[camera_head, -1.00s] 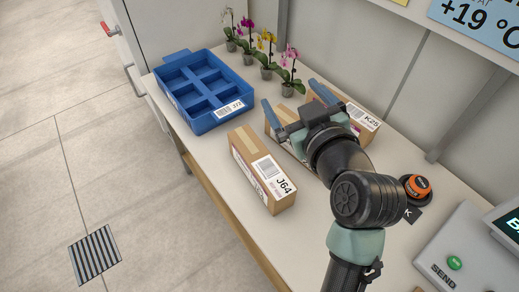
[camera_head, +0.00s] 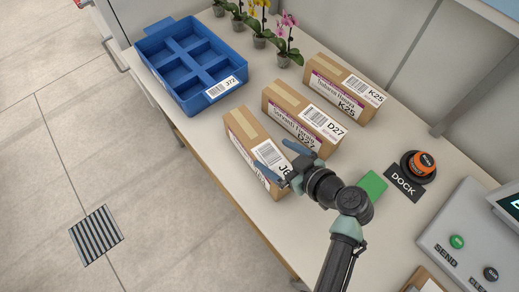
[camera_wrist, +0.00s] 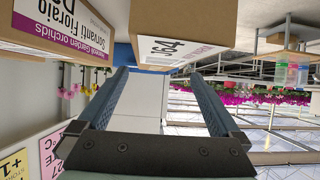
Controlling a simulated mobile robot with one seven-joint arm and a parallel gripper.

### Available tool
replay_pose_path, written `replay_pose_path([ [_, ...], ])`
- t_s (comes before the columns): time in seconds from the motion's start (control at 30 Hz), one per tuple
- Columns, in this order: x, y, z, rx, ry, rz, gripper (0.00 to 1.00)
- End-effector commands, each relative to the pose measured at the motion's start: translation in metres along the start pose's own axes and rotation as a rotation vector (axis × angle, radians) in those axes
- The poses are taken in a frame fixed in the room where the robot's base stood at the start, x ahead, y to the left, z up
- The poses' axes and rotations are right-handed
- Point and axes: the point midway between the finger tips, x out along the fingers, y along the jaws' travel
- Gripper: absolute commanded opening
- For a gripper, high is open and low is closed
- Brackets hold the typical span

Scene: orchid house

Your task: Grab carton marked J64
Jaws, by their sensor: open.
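The carton marked J64 (camera_head: 242,127) is a brown box with a white label, lying on the bench. In the head view my gripper (camera_head: 269,152) covers part of its label, so only "J6" reads. My gripper is open and empty, its two blue fingers spread over the carton's near end. In the wrist view the fingers (camera_wrist: 157,75) are apart with nothing between them. The J64 carton (camera_wrist: 180,18) shows there at the top, label upside down, beyond the fingertips. I cannot tell whether they touch it.
Carton D27 (camera_head: 292,106) stands close to the right of J64, with carton K25 (camera_head: 335,82) behind it. A blue divided crate (camera_head: 214,101) is at the back left, with potted orchids (camera_head: 283,58) beside it. A dock puck (camera_head: 420,165), green patch (camera_head: 371,186) and send console (camera_head: 470,225) are right.

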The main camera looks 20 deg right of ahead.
Motion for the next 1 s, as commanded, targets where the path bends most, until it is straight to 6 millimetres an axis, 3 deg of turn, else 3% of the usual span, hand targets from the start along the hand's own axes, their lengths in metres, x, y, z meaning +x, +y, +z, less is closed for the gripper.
replay_pose_path([
  [0.4, 0.047, 0.001, -0.002, 0.0, 0.0, -0.002, 1.0],
  [0.7, 0.051, 0.001, -0.002, 0.0, 0.0, -0.001, 1.0],
  [1.0, 0.051, 0.001, -0.001, 0.0, 0.0, 0.0, 0.48],
])
